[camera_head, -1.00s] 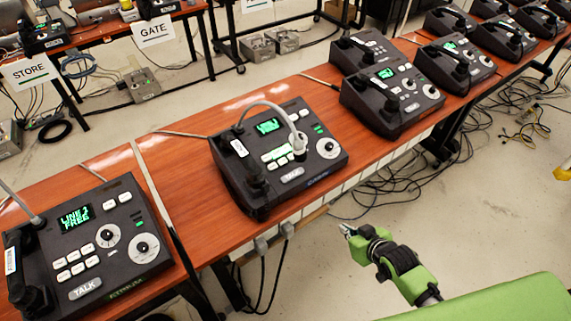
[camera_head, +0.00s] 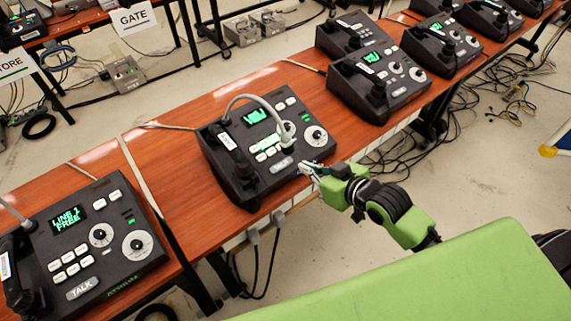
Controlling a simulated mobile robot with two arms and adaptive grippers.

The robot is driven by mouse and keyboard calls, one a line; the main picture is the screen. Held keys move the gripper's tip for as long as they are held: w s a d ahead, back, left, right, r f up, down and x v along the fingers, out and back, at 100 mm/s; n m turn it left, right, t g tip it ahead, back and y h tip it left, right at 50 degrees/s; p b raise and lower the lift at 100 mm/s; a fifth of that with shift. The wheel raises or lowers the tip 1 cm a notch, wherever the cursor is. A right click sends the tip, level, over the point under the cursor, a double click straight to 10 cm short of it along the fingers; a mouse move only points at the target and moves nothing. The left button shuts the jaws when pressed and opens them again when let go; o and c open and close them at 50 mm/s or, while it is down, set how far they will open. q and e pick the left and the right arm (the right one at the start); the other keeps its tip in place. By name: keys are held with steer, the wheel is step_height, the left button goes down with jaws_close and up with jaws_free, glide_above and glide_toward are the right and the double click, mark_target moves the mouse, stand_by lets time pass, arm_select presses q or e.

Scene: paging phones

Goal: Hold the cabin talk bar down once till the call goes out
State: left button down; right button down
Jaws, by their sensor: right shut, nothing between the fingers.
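The middle paging phone (camera_head: 262,205) is a black desk console on the wooden table. It has a lit green screen (camera_head: 256,115), a curved gooseneck microphone, a handset on its left side and a knob (camera_head: 316,137). Its grey talk bar (camera_head: 281,165) lies low on the sloped face. My right gripper (camera_head: 304,168) is shut and empty at the console's front right corner, just right of the talk bar. I see a small gap between fingertips and bar, but the height above the console is hard to tell. My left gripper is not in view.
Another console (camera_head: 85,245) at left shows "LINE 1 FREE" and has its own TALK bar. More consoles (camera_head: 380,85) line the table to the right. A seam (camera_head: 150,190) crosses the table at left. Cables hang below the front edge. Bare wood lies right of the middle phone.

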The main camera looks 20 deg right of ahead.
steer(key=p, duration=0.1)
glide_above(281, 165)
steer(key=s+d, duration=0.1)
steer(key=s, duration=0.2)
step_height(281, 165, down, 5)
steer(key=shift+w+r, duration=0.1)
step_height(281, 165, down, 2)
steer(key=shift+w+f+p, duration=0.15)
steer(key=shift+f+p, duration=0.05)
steer(key=shift+p, duration=0.15)
steer(key=shift+w+a+f, duration=0.1)
steer(key=shift+w+f, duration=0.05)
steer(key=shift+f, duration=0.6)
